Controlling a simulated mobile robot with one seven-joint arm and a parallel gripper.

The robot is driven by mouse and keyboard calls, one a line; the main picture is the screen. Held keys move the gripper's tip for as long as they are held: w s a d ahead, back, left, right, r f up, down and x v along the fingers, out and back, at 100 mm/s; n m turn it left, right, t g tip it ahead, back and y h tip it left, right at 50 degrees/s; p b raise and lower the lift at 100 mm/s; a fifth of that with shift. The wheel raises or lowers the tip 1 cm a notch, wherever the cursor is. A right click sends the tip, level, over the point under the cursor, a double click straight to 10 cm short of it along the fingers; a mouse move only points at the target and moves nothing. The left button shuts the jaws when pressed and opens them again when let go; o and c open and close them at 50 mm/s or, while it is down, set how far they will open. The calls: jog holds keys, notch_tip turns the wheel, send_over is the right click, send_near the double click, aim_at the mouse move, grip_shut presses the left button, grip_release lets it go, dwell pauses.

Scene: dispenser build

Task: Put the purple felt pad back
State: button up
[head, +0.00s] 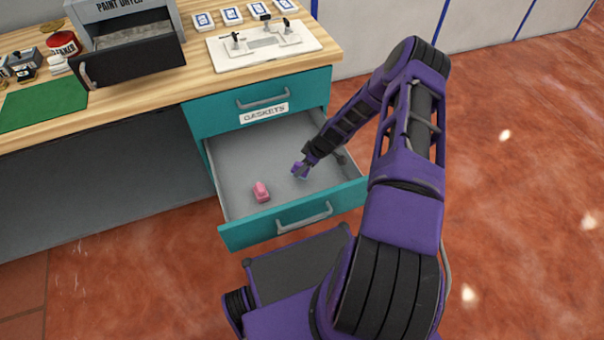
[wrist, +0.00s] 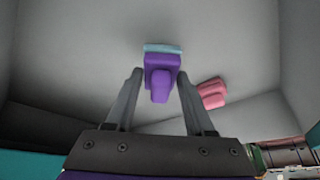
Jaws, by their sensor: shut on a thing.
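My gripper (head: 299,167) reaches down into an open teal drawer (head: 240,235) with a grey inside. In the wrist view, the purple felt pad (wrist: 162,78) sits between the two fingertips (wrist: 160,82), and the gripper is shut on it. The pad is a stepped purple block with a light blue strip along its far edge. In the head view only a small bit of purple shows at the fingertips. I cannot tell whether the pad touches the drawer floor.
A pink block (head: 261,192) of similar shape lies in the drawer, left of my gripper; it also shows in the wrist view (wrist: 213,93). A "GASKETS" label (head: 264,113) is on the teal front above. The wooden worktop holds a paint dryer (head: 125,45), a white fixture (head: 300,46) and a green mat (head: 42,104).

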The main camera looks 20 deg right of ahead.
notch_tip(320, 180, down, 4)
jog(key=shift+r+b, duration=0.25)
jog(key=shift+b, duration=0.05)
jog(key=o, duration=1.2)
jog(key=p+v, duration=0.2)
jog(key=v, duration=1)
jog(key=shift+s+r, duration=0.1)
